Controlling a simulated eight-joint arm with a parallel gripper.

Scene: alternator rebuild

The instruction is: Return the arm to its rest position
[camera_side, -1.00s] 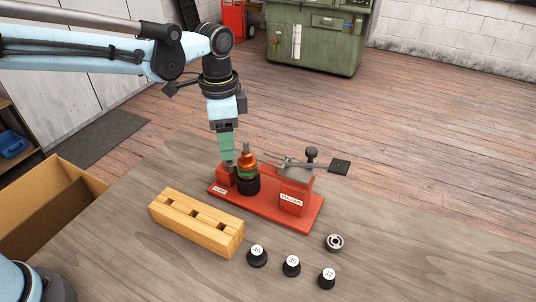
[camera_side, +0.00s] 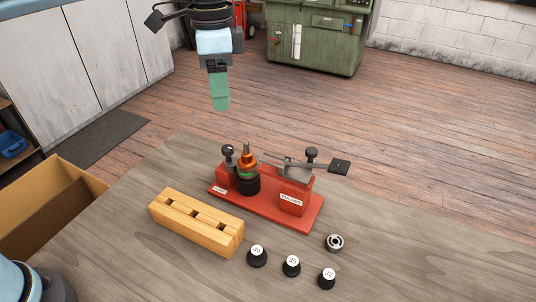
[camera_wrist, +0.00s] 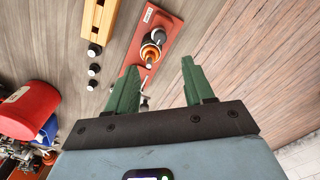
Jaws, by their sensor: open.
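My gripper (camera_side: 220,105) hangs in the air above and behind the red puller fixture (camera_side: 262,207), clear of it. In the wrist view my gripper (camera_wrist: 158,80) shows two green fingers spread apart with nothing between them. The red fixture (camera_wrist: 133,75) also shows there beyond the fingers. A copper-coloured part (camera_side: 247,161) stands upright in a black base on the fixture's left half.
A yellow wooden block (camera_side: 197,222) with slots lies in front of the fixture. Several black numbered caps (camera_side: 291,265) and a bearing ring (camera_side: 335,242) stand at the front right. A cardboard box (camera_side: 50,205) is at left. A green cabinet (camera_side: 315,38) stands behind.

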